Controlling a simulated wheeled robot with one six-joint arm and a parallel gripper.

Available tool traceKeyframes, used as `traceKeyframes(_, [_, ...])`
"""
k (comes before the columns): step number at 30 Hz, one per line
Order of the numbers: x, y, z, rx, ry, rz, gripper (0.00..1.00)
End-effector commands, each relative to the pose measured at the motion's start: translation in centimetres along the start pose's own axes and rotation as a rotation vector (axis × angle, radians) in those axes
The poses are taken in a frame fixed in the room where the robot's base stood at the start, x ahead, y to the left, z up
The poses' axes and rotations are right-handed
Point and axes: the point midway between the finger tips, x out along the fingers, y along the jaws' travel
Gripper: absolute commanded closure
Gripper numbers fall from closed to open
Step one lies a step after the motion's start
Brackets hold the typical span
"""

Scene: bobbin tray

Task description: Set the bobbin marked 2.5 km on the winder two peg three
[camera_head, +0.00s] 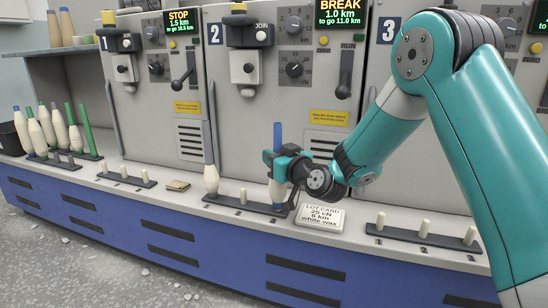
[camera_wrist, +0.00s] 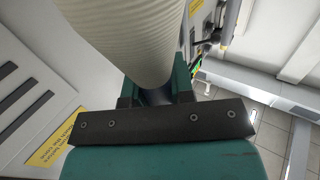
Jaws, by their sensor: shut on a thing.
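My gripper (camera_head: 275,163) is shut on a bobbin with a blue tube (camera_head: 277,135) and cream yarn, held upright at the right end of the winder two peg rack (camera_head: 232,205). The cream yarn of this bobbin (camera_wrist: 125,35) fills the top of the wrist view, between the jaws (camera_wrist: 155,95). Its lower end is close to the rack where peg three would be; I cannot tell whether it is seated. No 2.5 km mark is legible. The middle peg (camera_head: 243,197) is bare.
A lot card (camera_head: 320,215) lies right of the rack. Winder three's rack (camera_head: 425,238) has bare pegs, as does winder one's (camera_head: 125,178). Several bobbins (camera_head: 47,125) with blue and green tubes stand at far left. Winder two's display (camera_head: 340,12) reads BREAK.

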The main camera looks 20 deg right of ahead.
Motion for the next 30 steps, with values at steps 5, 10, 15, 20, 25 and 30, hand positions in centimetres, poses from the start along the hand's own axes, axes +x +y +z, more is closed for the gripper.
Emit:
traceKeyframes(5, [0.0,0.0,0.4,0.0,0.0,0.0,1.0])
traceKeyframes(10, [0.0,0.0,0.7,0.0,0.0,0.0,1.0])
traceKeyframes(15, [0.0,0.0,1.0,0.0,0.0,0.0,1.0])
traceKeyframes(20, [0.0,0.0,0.9,0.0,0.0,0.0,0.67])
traceKeyframes(25, [-0.1,0.0,1.0,0.0,0.0,0.0,0.67])
traceKeyframes(30, [-1.1,0.1,1.2,0.0,0.001,0.002,0.67])
